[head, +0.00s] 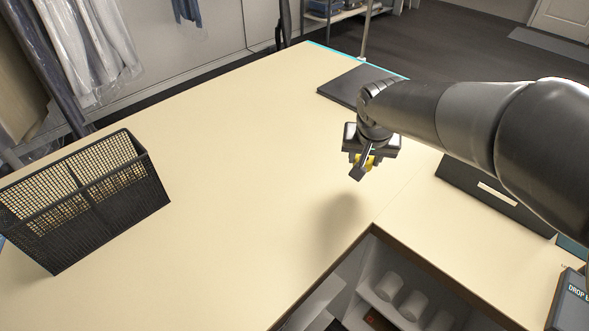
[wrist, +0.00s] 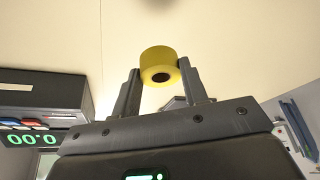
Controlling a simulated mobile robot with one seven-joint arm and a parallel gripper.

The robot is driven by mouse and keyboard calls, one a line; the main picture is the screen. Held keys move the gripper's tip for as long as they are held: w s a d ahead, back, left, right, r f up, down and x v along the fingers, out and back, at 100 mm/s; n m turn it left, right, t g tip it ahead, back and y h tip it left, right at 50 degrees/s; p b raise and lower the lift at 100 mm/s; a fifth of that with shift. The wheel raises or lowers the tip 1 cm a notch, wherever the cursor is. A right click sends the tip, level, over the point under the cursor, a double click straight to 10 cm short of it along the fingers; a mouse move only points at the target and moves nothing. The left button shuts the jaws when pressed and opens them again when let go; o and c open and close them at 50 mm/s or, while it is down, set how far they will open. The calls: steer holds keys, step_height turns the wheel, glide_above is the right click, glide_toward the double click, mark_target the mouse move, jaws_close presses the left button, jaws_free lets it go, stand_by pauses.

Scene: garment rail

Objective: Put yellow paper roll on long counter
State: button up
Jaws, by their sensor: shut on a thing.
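The yellow paper roll (wrist: 159,62) is a short cylinder with a dark core hole, held between the two fingers of my gripper (wrist: 157,90) in the wrist view. In the head view, my gripper (head: 362,166) hangs above the long counter (head: 230,150), and only a little yellow of the roll (head: 369,161) shows behind a finger. A soft shadow lies on the counter below and to the left of the gripper. The gripper and roll appear apart from the counter top; the exact height is hard to tell.
A black mesh basket (head: 88,195) stands at the left of the counter. A flat dark pad (head: 355,86) lies at the far right, and a dark box (head: 490,195) stands under my arm. White rolls (head: 388,287) sit on a shelf below the counter. The middle counter is clear.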

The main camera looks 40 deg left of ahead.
steer(key=s+a+f, duration=0.1)
steer(key=a+f, duration=0.1)
steer(key=a, duration=0.1)
steer(key=s+a+f, duration=0.1)
steer(key=a+f, duration=0.1)
steer(key=a, duration=0.1)
steer(key=s+a+f, duration=0.2)
steer(key=a, duration=0.1)
steer(key=shift+a+f, duration=0.15)
steer(key=shift+a, duration=0.2)
steer(key=shift+f, duration=2)
steer(key=shift+f, duration=0.1)
steer(key=o, duration=1)
steer(key=shift+c, duration=0.2)
steer(key=v, duration=1.2)
